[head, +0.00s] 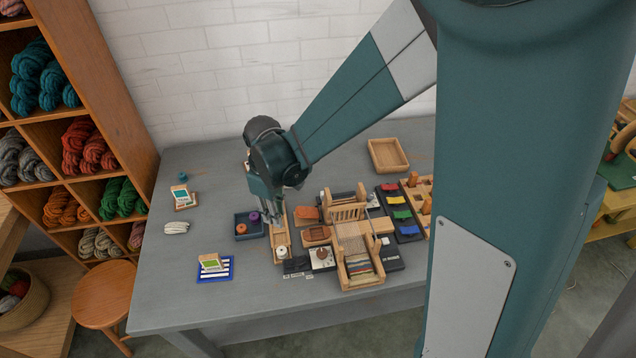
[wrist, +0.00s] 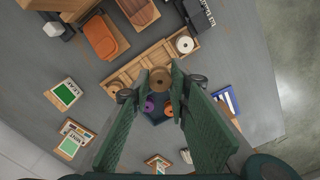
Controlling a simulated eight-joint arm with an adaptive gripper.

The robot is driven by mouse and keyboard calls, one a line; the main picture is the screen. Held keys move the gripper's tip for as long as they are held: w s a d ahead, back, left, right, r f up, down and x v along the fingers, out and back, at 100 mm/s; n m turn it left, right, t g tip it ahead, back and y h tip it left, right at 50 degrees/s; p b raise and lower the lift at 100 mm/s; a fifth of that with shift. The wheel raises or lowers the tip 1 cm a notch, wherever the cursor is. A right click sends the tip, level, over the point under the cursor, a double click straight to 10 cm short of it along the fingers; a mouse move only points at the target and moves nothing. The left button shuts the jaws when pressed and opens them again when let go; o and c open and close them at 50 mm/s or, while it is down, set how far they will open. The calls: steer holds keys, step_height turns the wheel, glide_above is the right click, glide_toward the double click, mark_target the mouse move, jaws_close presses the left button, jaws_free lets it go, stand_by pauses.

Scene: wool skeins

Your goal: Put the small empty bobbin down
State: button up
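The small empty bobbin (wrist: 160,80), brown with a hole in its middle, sits between the fingertips of my gripper (wrist: 161,86) in the wrist view. The fingers flank it closely on both sides and appear shut on it. In the head view my gripper (head: 273,214) points down over the back part of a narrow wooden tray (head: 289,262); the bobbin cannot be made out there. The tray also shows in the wrist view (wrist: 127,76), beyond the fingertips. A white spool (head: 282,251) stands at the tray's near end. I cannot tell the bobbin's height above the tray.
A dark blue tray (head: 243,236) with an orange and a purple spool stands just left of the wooden tray. A small loom (head: 355,240) and wooden blocks crowd its right side. Cards on stands are at the left. An empty wooden tray (head: 388,168) lies at the back.

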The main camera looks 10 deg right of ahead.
steer(key=w+d+m, duration=0.4)
steer(key=w+d, duration=1.6)
steer(key=w, duration=0.1)
steer(key=w+d+m, duration=0.1)
steer(key=w+d, duration=0.2)
steer(key=d, duration=0.6)
steer(key=w+d+m, duration=0.1)
steer(key=w+d, duration=0.2)
steer(key=d, duration=0.7)
steer(key=w+d+m, duration=0.2)
steer(key=w+d, duration=0.2)
steer(key=d, duration=0.5)
steer(key=shift+d+r, duration=0.15)
steer(key=shift+d, duration=0.1)
steer(key=shift+f, duration=3.15)
